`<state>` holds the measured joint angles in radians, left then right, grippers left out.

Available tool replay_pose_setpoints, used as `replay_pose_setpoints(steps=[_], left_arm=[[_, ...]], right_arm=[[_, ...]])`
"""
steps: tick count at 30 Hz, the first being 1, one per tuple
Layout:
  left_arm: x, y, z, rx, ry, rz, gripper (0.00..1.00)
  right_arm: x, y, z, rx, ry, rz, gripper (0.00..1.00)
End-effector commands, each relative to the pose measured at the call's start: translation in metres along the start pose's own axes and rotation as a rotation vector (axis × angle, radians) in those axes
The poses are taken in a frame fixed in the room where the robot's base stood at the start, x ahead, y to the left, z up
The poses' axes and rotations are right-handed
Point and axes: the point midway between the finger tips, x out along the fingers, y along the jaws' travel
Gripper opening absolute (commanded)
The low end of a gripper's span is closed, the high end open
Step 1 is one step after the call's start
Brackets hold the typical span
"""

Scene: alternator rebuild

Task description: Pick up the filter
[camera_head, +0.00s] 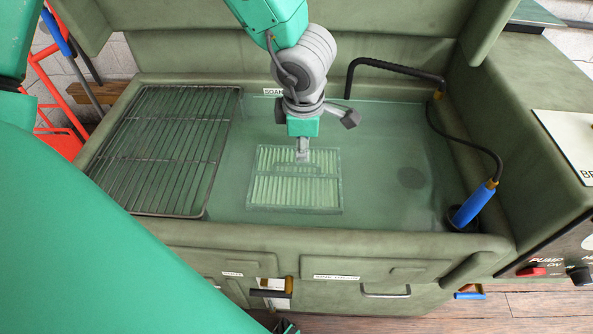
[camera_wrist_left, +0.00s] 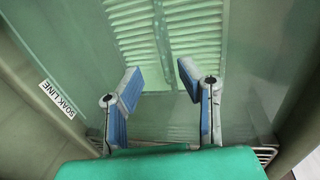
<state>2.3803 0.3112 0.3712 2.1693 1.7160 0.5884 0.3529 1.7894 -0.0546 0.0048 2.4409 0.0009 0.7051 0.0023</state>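The filter (camera_head: 265,190) is a pale green rectangular panel with pleated slats and a raised handle bar across its middle. It lies flat in the tank, seemingly under greenish liquid. My left gripper (camera_head: 303,152) points down over the filter's upper middle, near the handle. In the left wrist view my left gripper (camera_wrist_left: 160,88) is open, its two blue-padded fingers apart with nothing between them. The filter (camera_wrist_left: 165,35) shows beyond the fingertips. Whether a finger touches the handle is unclear. I cannot make out my right gripper.
The green tank (camera_head: 330,236) has raised walls all round. A wire rack (camera_head: 165,150) covers its left side. A black hose (camera_head: 400,69) and a blue-handled brush (camera_head: 473,205) are at the right. Liquid right of the filter is clear. A pump control panel (camera_head: 560,262) stands lower right.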

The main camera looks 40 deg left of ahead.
Motion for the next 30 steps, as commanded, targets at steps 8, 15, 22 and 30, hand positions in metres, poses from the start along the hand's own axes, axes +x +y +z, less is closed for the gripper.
replay_pose_setpoints(steps=[8, 15, 22, 30], left_arm=[[0.027, 0.000, 0.000, 0.000, 0.000, 0.002, 0.32], [0.054, -0.001, -0.002, 0.001, 0.003, 0.001, 0.32], [0.079, -0.001, -0.002, 0.001, 0.000, 0.002, 0.32], [0.077, 0.000, -0.002, 0.000, -0.001, 0.002, 0.01]], right_arm=[[0.010, 0.000, 0.001, 0.000, 0.000, 0.000, 0.40], [0.023, 0.000, 0.001, 0.000, 0.000, 0.000, 0.40], [0.033, 0.000, 0.002, 0.000, 0.000, 0.000, 0.40], [0.032, 0.000, 0.002, 0.000, 0.000, 0.000, 0.40]])
